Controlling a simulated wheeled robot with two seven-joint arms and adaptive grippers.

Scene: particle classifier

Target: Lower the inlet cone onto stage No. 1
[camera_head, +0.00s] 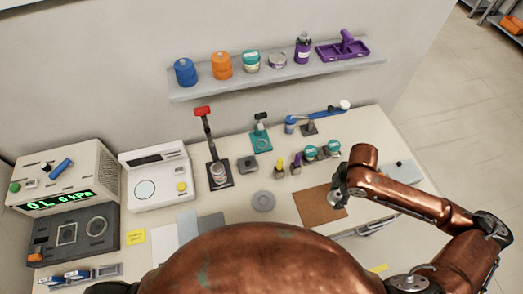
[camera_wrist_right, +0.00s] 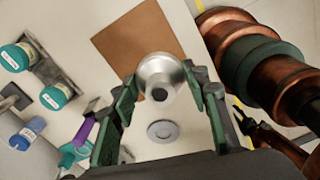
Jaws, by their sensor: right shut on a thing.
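My right gripper (camera_head: 338,191) is over the right part of the bench, by the brown mat (camera_head: 313,208). In the right wrist view its green-padded fingers (camera_wrist_right: 159,76) are shut on the silver inlet cone (camera_wrist_right: 161,68), which has a dark round opening. The cone (camera_head: 335,203) shows small in the head view and appears held above the bench. A flat grey disc (camera_head: 263,201) with a raised centre lies left of the mat; the wrist view shows it too (camera_wrist_right: 161,131), apart from the cone. I cannot tell whether this is stage No. 1. My left gripper is not in view.
A black-based press with a red handle (camera_head: 203,112) stands behind and left of the disc. Teal-lidded jars (camera_head: 310,153) stand behind the mat. Instruments (camera_head: 158,178) fill the left side. A shelf (camera_head: 280,78) runs above.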

